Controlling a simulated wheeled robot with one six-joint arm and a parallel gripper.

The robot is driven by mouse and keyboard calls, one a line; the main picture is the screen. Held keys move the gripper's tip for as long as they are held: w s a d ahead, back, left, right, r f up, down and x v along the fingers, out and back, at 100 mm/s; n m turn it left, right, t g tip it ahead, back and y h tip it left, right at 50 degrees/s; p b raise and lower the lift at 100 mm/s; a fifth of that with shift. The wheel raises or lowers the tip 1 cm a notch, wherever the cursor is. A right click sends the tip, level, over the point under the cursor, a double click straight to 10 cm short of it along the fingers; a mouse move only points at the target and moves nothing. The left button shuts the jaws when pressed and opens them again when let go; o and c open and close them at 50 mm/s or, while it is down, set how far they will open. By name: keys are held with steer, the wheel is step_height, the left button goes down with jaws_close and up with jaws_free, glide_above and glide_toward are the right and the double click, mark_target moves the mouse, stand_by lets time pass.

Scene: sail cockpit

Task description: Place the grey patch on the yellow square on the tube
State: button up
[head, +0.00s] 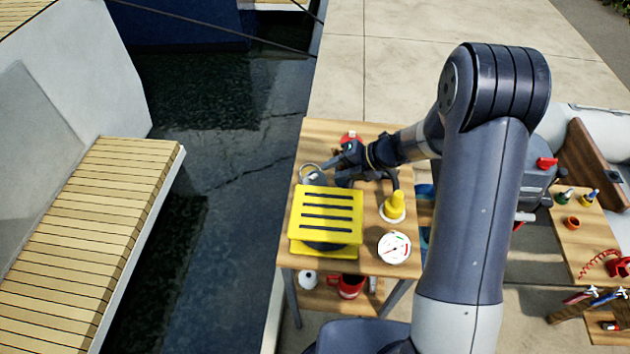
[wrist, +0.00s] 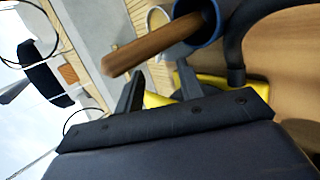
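My gripper (head: 338,163) is over the back of the wooden table, just behind the yellow slotted block. In the wrist view its two dark fingers (wrist: 158,90) stand apart, with a gap between them. I see nothing clearly held in the gap. I cannot make out the grey patch in either view. The grey tube of the inflatable boat (head: 597,118) shows at the right in the head view, partly behind my arm. I cannot see a yellow square on it.
The wooden table (head: 318,142) holds a yellow slotted block (head: 327,208), a yellow cone-shaped bottle (head: 394,205) and a white dial (head: 394,247). A wooden handle (wrist: 150,48) is close beyond my fingers. Water lies left of the table. A red mug (head: 347,286) stands below.

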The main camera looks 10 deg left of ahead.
mark_target(315, 178)
steer(key=x, duration=0.4)
steer(key=shift+s+a+p, duration=0.2)
steer(key=shift+s+p, duration=0.15)
steer(key=shift+w+a+f, duration=0.1)
steer(key=shift+a+f, duration=0.35)
steer(key=shift+c, duration=0.3)
jaws_close()
